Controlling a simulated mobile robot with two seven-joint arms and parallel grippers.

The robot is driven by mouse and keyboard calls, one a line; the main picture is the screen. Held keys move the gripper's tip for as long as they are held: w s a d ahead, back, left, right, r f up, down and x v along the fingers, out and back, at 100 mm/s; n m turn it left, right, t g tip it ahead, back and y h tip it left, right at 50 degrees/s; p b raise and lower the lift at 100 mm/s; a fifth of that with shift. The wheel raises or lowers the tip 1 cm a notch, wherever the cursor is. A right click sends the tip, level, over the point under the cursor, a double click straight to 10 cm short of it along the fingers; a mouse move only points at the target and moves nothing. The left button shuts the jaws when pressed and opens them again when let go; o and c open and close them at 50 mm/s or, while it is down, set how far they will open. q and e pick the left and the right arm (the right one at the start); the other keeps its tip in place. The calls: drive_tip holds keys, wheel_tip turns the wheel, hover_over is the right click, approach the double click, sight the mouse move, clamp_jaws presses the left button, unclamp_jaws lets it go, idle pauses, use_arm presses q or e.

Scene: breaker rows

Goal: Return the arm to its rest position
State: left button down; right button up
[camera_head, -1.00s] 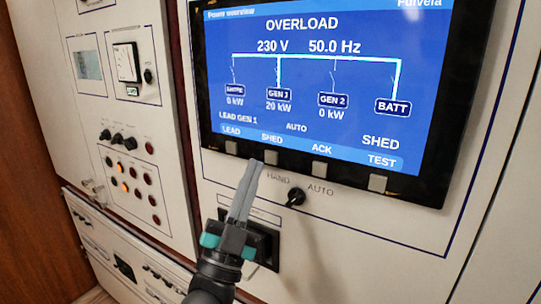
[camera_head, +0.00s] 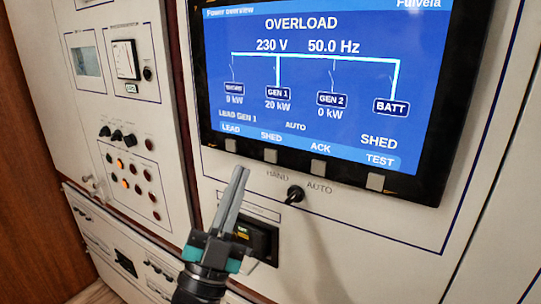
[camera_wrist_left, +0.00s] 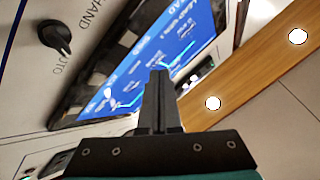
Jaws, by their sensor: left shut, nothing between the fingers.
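My left gripper (camera_head: 238,182) is shut and empty, in front of the panel in the head view, below the display's button row. Its fingers point up and are apart from the buttons. In the left wrist view the closed fingers (camera_wrist_left: 158,95) show in the middle, with the display behind them. My right gripper is not in view.
A display (camera_head: 310,90) reads OVERLOAD and has several square buttons (camera_head: 271,156) along its lower edge. A HAND/AUTO knob (camera_head: 295,194) sits below it. A dark recessed unit (camera_head: 262,240) is partly behind my gripper. Lamps and knobs (camera_head: 127,172) are at the left.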

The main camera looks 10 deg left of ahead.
use_arm(q)
wheel_tip(320, 180, down, 22)
drive_tip(key=s+n+g+y, duration=0.2)
drive_tip(key=n+g+y, duration=0.25)
drive_tip(key=g, duration=0.75)
drive_tip(key=s+a+f+n+g+y, duration=0.1)
drive_tip(key=s+f+n+g, duration=0.1)
drive_tip(key=s+f+g, duration=0.65)
drive_tip(key=s+a+f+n+g+y, duration=0.1)
drive_tip(key=s+a+f+n+g, duration=0.3)
drive_tip(key=s, duration=0.7)
wheel_tip(320, 180, down, 30)
drive_tip(key=s+d+m+b, duration=0.2)
drive_tip(key=m+b, duration=0.1)
drive_tip(key=b, duration=0.4)
drive_tip(key=s+a+f+b, duration=0.2)
drive_tip(key=s+f+b, duration=0.4)
drive_tip(key=s+f, duration=0.8)
wheel_tip(320, 180, down, 4)
drive_tip(key=shift+s+a+f+g, duration=0.2)
drive_tip(key=shift+s+f+g, duration=0.05)
drive_tip(key=shift+s+g, duration=0.2)
